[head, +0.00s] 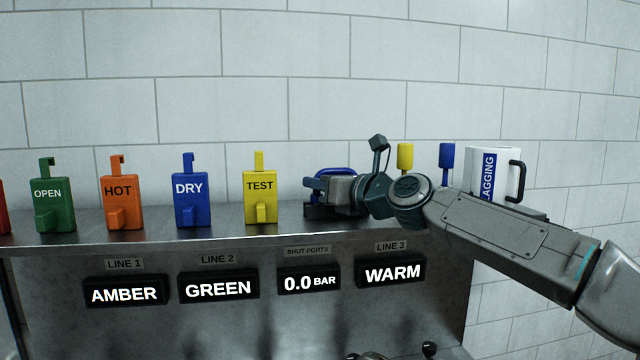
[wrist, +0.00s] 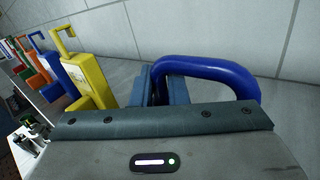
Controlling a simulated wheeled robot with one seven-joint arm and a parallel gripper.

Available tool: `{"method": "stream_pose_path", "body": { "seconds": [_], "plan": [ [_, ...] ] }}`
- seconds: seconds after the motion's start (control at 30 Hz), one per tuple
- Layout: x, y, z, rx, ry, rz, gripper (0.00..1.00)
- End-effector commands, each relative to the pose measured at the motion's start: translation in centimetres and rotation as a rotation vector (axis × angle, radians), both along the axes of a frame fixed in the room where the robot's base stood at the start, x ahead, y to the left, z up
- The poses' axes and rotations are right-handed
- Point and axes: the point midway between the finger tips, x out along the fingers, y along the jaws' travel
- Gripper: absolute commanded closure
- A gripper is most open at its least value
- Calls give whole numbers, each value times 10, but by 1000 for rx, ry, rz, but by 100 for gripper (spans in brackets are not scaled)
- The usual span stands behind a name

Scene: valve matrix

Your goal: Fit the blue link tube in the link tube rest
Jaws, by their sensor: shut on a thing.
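The blue link tube (wrist: 215,67) is a thick curved tube. In the wrist view it arches up beyond my gripper (wrist: 163,90), whose fingers are shut on it. In the head view only a small part of the blue tube (head: 337,171) shows behind my gripper (head: 318,188), at the right part of the shelf. A dark block (head: 318,211), which may be the link tube rest, sits on the shelf just below the gripper. My gripper hides most of it, so I cannot tell whether the tube is seated in it.
A yellow TEST tag (head: 260,197) stands left of my gripper, with blue DRY (head: 190,197), orange HOT (head: 121,200) and green OPEN (head: 53,203) tags further left. A white LAGGING container (head: 508,160) stands at the right, behind my arm. The tiled wall is close behind.

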Motion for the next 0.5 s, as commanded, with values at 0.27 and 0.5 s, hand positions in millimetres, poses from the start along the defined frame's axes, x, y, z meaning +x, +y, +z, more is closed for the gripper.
{"method": "stream_pose_path", "body": {
  "seconds": [0.27,0.5],
  "plan": [
    [0,0,-1,0,0,0,61],
    [-1,-2,-2,1,1,0,61]
  ]
}}
